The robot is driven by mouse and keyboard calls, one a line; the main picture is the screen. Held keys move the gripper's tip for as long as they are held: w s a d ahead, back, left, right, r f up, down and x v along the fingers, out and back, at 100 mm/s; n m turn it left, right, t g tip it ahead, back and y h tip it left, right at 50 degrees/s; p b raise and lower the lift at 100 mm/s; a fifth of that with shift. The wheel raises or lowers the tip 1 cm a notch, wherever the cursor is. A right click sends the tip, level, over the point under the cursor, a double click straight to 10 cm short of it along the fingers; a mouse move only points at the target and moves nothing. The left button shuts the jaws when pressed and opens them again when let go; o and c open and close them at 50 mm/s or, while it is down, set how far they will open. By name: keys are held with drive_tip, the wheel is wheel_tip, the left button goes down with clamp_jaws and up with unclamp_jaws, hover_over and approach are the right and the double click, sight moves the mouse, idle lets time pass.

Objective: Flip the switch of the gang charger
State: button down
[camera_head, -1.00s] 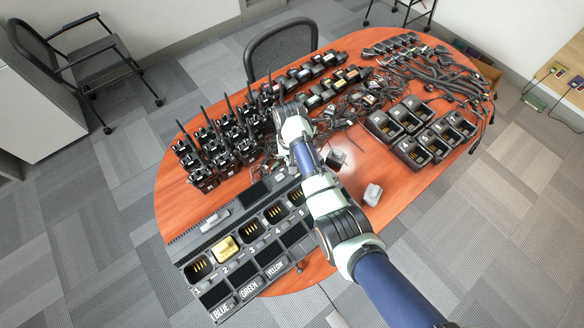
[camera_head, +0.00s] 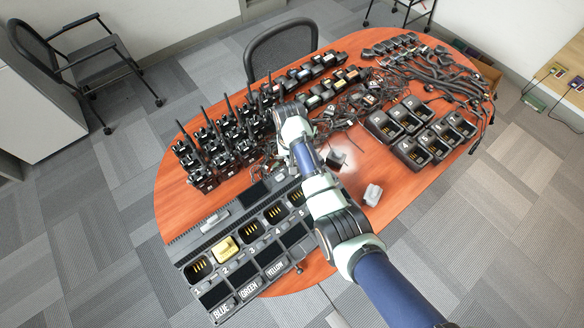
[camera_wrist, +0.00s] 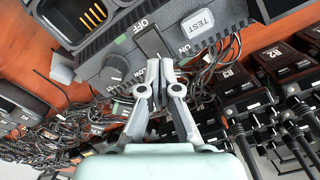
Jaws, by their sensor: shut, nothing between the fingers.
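The gang charger (camera_head: 215,262) is a long black unit with numbered slots at the front left of the table. Its control panel fills the top of the wrist view. The switch (camera_wrist: 151,42) is a dark rocker between an OFF label and an ON label. My gripper (camera_wrist: 160,64) is shut and empty, with its tips at the ON end of the switch. I cannot tell whether they touch it. In the head view my arm hides the gripper and the switch.
A round knob (camera_wrist: 116,67) is left of the switch and a white TEST button (camera_wrist: 197,24) is right of it. Radios (camera_head: 205,160) stand behind the charger. Tangled cables (camera_head: 350,105) cover the table's middle. Numbered smaller chargers (camera_head: 410,150) stand at the right.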

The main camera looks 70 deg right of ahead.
drive_tip(key=shift+f+b, duration=0.65)
drive_tip(key=shift+f, duration=0.5)
idle(0.4)
wheel_tip(320, 180, up, 7)
drive_tip(key=p, duration=0.7)
drive_tip(key=shift+r+p, duration=0.15)
drive_tip(key=shift+p, duration=0.15)
